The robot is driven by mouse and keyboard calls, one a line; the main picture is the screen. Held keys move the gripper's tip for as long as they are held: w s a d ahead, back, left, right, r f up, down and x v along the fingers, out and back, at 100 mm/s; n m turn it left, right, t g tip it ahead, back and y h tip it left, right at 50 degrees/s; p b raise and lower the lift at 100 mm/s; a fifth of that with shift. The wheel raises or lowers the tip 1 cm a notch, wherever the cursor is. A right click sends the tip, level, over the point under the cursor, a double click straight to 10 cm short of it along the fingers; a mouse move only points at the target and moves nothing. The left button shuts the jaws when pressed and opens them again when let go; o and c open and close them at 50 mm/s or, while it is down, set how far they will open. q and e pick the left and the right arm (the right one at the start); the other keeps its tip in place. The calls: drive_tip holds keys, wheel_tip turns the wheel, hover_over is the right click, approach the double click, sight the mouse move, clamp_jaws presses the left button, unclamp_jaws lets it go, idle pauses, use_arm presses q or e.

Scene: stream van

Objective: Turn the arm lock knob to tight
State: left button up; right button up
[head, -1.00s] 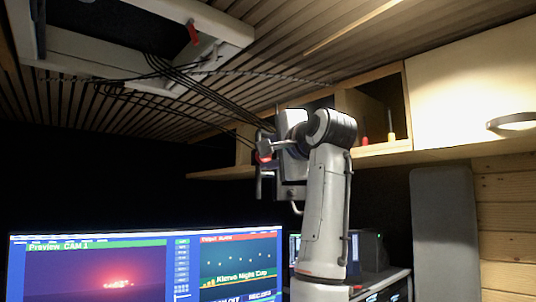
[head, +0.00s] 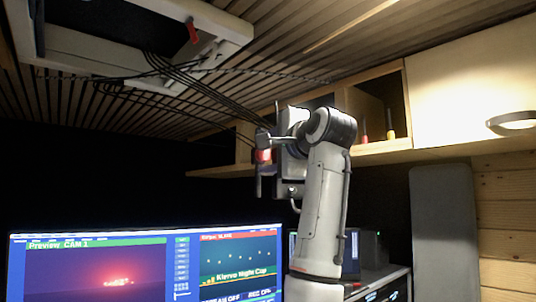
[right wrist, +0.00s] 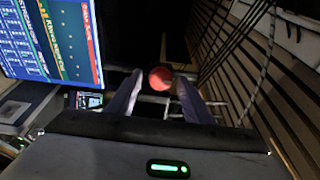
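A round red knob (right wrist: 160,78) shows in the right wrist view between the tips of my right gripper (right wrist: 159,84). Its fingers stand apart, one on each side of the knob, with dark gaps visible. I cannot tell whether either finger touches it. In the head view the red knob (head: 263,155) shows beside my right gripper (head: 265,172), partly hidden by it. The knob's pointer or markings are too small to read. My left gripper is not in view.
A monitor (head: 95,270) stands low at the left. A ceiling hatch with a red handle (head: 192,31) and hanging black cables (head: 195,82) is above. A wooden shelf (head: 380,155) and a white cabinet (head: 470,90) are at the right. Grey metal bars lie behind the knob.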

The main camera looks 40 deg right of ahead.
drive_tip(key=b+v, duration=0.3)
drive_tip(key=v, duration=0.7)
drive_tip(key=shift+s, duration=0.15)
idle(0.4)
